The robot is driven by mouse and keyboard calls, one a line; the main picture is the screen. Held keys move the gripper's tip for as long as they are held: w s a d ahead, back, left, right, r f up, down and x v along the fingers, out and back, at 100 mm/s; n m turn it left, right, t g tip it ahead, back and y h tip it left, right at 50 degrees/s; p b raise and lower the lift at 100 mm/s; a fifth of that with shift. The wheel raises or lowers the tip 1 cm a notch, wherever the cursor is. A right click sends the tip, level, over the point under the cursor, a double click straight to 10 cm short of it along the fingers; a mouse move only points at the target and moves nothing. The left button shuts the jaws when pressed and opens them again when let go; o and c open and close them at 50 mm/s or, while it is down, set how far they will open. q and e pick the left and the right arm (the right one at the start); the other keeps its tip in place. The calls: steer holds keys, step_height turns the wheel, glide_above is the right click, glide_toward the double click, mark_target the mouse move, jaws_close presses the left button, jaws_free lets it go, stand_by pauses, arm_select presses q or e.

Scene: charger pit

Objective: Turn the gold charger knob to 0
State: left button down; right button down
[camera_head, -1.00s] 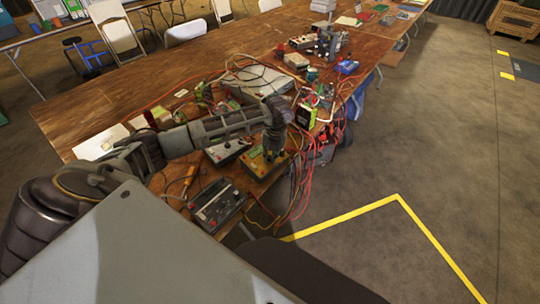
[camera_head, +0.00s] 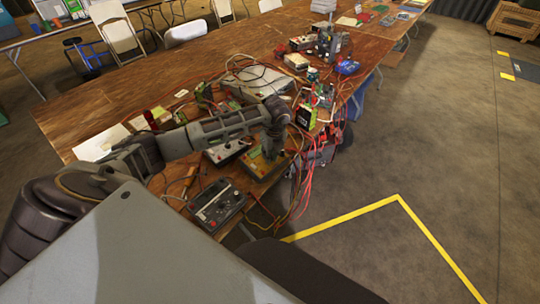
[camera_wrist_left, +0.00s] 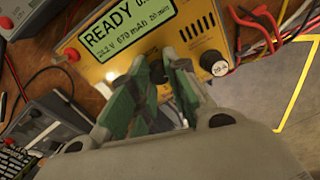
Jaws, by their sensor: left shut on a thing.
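The gold charger (camera_head: 259,169) sits near the table's front edge. In the left wrist view, the charger (camera_wrist_left: 195,20) shows a lit green display (camera_wrist_left: 128,28) reading READY. My left gripper (camera_head: 270,155) is down on the charger's face. In the left wrist view its green-padded fingers (camera_wrist_left: 160,72) are closed around a dark knob between them, which they mostly hide. The knob's pointer and setting cannot be read. A second black knob (camera_wrist_left: 213,63) is uncovered to the right of the fingers. My right gripper is not in view.
A dark grey device (camera_head: 217,206) with knobs stands at the front left of the charger. Another grey unit (camera_head: 227,150) is just behind. Red and yellow cables (camera_head: 305,165) hang over the table edge at right. The floor beyond is clear.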

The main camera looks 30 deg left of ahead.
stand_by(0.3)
arm_select(q)
steer(key=c, duration=1.3)
jaws_free()
steer(key=shift+s+d+r, duration=0.1)
steer(key=shift+d+r, duration=0.2)
steer(key=shift+r, duration=1.7)
steer(key=shift+w+d+r, duration=0.1)
steer(key=shift+d+r, duration=0.15)
steer(key=shift+r, duration=1.7)
steer(key=shift+s+d+r, duration=0.1)
steer(key=shift+d+r, duration=0.2)
steer(key=shift+r, duration=1.7)
steer(key=shift+s, duration=0.1)
